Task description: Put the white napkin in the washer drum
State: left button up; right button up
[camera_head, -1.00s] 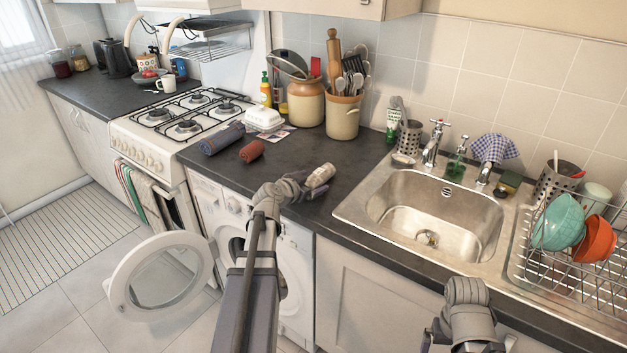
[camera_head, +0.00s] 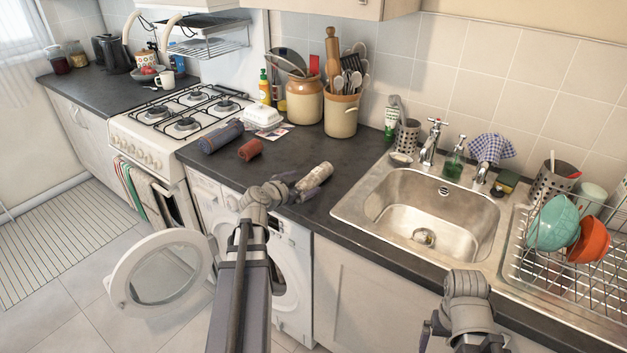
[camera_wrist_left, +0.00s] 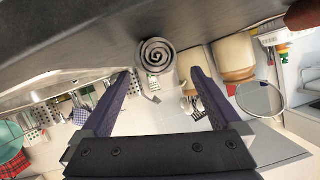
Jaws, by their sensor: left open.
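The white napkin (camera_head: 318,174) is a rolled, off-white cloth lying on the dark counter near its front edge. In the left wrist view its spiral end (camera_wrist_left: 155,56) faces me, just ahead of and between the spread fingertips. My left gripper (camera_head: 301,182) is open and empty at the near end of the roll; it also shows in the left wrist view (camera_wrist_left: 158,76). The washer (camera_head: 297,265) is under the counter with its round door (camera_head: 160,273) swung open to the left. My left arm hides much of the drum opening. My right gripper (camera_head: 467,318) is low before the sink cabinet; its jaw state is unclear.
A blue roll (camera_head: 221,137) and a red-brown roll (camera_head: 250,149) lie on the counter left of the napkin. A white box (camera_head: 263,116) and utensil crocks (camera_head: 341,113) stand behind. The sink (camera_head: 425,215) is to the right. The counter around the napkin is clear.

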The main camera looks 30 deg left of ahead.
aim_at(313, 178)
pick_arm(q)
jog(key=shift+x, duration=0.8)
jog(key=shift+w, duration=0.3)
jog(key=b+x, duration=0.1)
jog(key=x, duration=0.3)
jog(key=shift+w+b, duration=0.25)
jog(key=shift+b, duration=0.15)
jog(key=shift+c, duration=0.2)
grip_shut()
notch_tip(313, 178, up, 10)
jog(key=p, duration=1)
